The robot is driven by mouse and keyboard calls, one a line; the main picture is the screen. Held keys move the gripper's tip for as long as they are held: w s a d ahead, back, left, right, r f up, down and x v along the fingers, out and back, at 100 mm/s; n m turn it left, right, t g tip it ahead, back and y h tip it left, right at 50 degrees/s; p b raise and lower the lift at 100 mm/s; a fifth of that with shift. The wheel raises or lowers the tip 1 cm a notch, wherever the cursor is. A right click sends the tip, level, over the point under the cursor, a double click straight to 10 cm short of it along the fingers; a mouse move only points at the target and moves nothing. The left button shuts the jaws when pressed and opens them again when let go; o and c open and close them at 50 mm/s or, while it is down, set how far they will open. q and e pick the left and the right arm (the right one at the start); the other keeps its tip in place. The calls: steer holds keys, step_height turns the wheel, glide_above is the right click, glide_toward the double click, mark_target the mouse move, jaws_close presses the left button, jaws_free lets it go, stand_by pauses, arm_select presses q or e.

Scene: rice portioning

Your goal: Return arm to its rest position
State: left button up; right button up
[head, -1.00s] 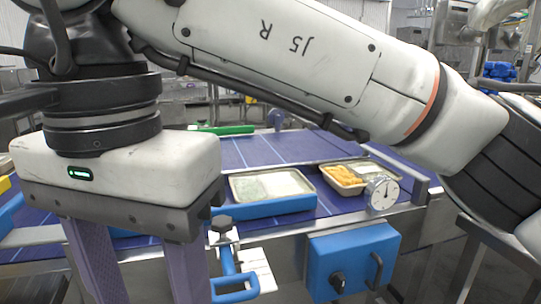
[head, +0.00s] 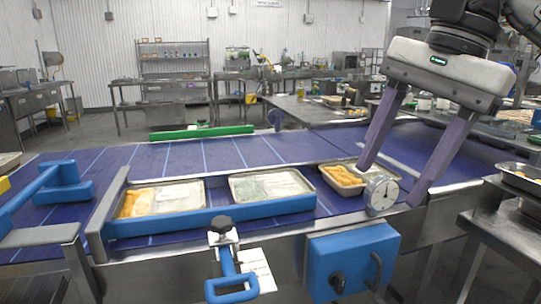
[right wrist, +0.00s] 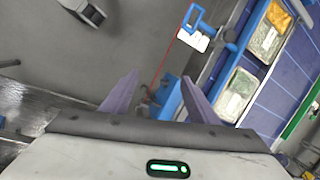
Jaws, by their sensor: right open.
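My right gripper (head: 389,187) is raised at the right of the head view, fingers pointing down. Its two purple fingers are wide apart with nothing held between them. In the picture they overlap the right end of the conveyor, near the round dial and the right tray. In the right wrist view the gripper (right wrist: 158,100) is also open and empty, over the floor beside the conveyor. My left gripper is not in view.
On the purple conveyor (head: 215,155) stand a left tray (head: 205,192) with orange food and a pale filling, a middle tray (head: 266,172), and a right tray (head: 343,186). A dial (head: 382,193) and blue box (head: 352,262) are at the front edge.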

steer(key=a+f+m+g+y, duration=0.2)
steer(key=a+f+m+y, duration=0.35)
steer(key=a+y, duration=0.25)
steer(key=a+f+m+g+y, duration=0.1)
steer(key=a+f+m+y, duration=0.45)
steer(key=a+y, duration=0.3)
steer(key=w+d+f+m+t+h, duration=0.2)
steer(key=w+d+f+m+t, duration=0.15)
steer(key=f+m+t, duration=0.65)
steer(key=w+d+f+m+t+h, duration=0.25)
steer(key=d+m+t, duration=0.3)
steer(key=m, duration=0.85)
steer(key=s+d+f+m+h, duration=0.2)
steer(key=d+f+m+h, duration=0.25)
steer(key=f, duration=0.35)
steer(key=s+d+f+m+h, duration=0.2)
steer(key=d+f+m+h, duration=0.15)
steer(key=f+m, duration=0.4)
steer(key=s+d+f+m+g+h, duration=0.3)
steer(key=s+d+f+m, duration=0.1)
steer(key=s+f, duration=0.55)
steer(key=s+d+f+m+g+h, duration=0.25)
steer(key=s+d+f, duration=0.25)
steer(key=s+f, duration=0.45)
steer(key=a+r+m+p, duration=0.5)
steer(key=a+p, duration=0.1)
steer(key=a, duration=0.3)
steer(key=shift+w+a+r+t+y, duration=0.3)
steer(key=shift+w+a+r+y, duration=0.05)
steer(key=shift+a+r+y, duration=0.1)
